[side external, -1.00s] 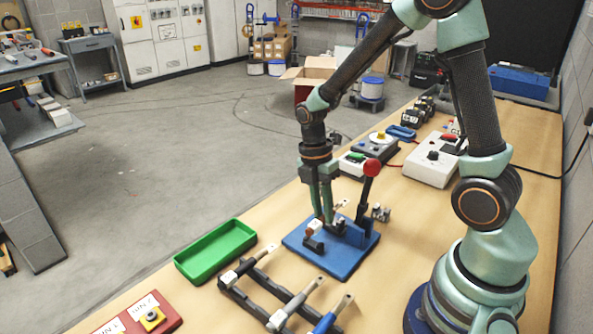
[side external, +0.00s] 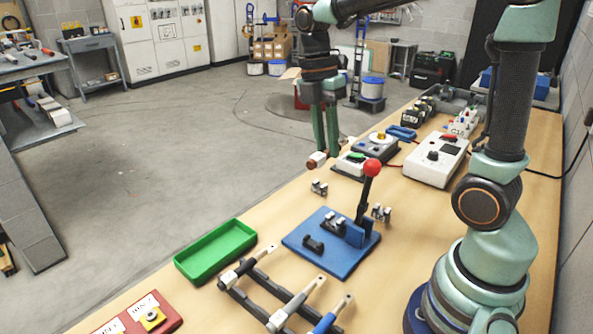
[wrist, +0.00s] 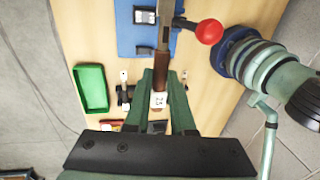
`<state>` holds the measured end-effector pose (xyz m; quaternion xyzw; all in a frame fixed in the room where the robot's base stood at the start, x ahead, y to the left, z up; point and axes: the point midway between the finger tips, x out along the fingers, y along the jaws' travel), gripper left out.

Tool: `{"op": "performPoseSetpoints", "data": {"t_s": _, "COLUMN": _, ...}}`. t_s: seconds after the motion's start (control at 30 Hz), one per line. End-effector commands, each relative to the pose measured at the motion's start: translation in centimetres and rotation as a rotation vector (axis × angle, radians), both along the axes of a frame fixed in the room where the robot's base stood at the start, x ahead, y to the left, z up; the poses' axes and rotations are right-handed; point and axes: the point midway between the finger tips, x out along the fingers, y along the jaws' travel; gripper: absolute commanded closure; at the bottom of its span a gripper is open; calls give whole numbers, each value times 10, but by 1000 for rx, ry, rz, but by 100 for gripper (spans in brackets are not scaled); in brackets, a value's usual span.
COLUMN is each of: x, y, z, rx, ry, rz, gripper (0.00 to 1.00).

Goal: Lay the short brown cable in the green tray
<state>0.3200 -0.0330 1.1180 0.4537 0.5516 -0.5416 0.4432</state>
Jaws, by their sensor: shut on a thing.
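My gripper (side external: 326,148) is shut on a brown cable (side external: 315,161), raised over the far left edge of the bench. Part of the cable is hidden by the fingers in the side view. The green tray (side external: 216,252) is empty on the bench, nearer the camera and left of the blue fixture; it also shows in the wrist view (wrist: 92,88). My gripper is well apart from it.
A blue fixture (side external: 338,262) with a red-knobbed lever (side external: 371,168) stands mid-bench. A dark rack (side external: 262,300) holds black, grey and blue cables beside the tray. Small metal clips (side external: 319,188) and a white box (side external: 436,160) stand farther back.

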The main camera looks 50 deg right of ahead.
Motion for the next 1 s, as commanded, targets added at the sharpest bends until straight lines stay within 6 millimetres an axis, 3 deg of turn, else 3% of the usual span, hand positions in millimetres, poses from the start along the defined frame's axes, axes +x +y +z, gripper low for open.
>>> {"op": "performPoseSetpoints", "data": {"t_s": 0.17, "x": 0, "y": 0, "z": -2, "rx": 0, "ry": 1, "rz": 0, "gripper": 100}}
{"op": "performPoseSetpoints", "data": {"t_s": 0.27, "x": 0, "y": 0, "z": -14, "rx": 0, "ry": 4, "rz": 0, "gripper": 100}}
{"op": "performPoseSetpoints", "data": {"t_s": 0.7, "x": -2, "y": 0, "z": -119, "rx": 1, "ry": 7, "rz": 0, "gripper": 100}}
{"op": "performPoseSetpoints", "data": {"t_s": 0.83, "x": -1, "y": 0, "z": -141, "rx": 1, "ry": 5, "rz": 0, "gripper": 100}}
{"op": "performPoseSetpoints", "data": {"t_s": 1.0, "x": 0, "y": 0, "z": -154, "rx": 0, "ry": 1, "rz": 0, "gripper": 100}}
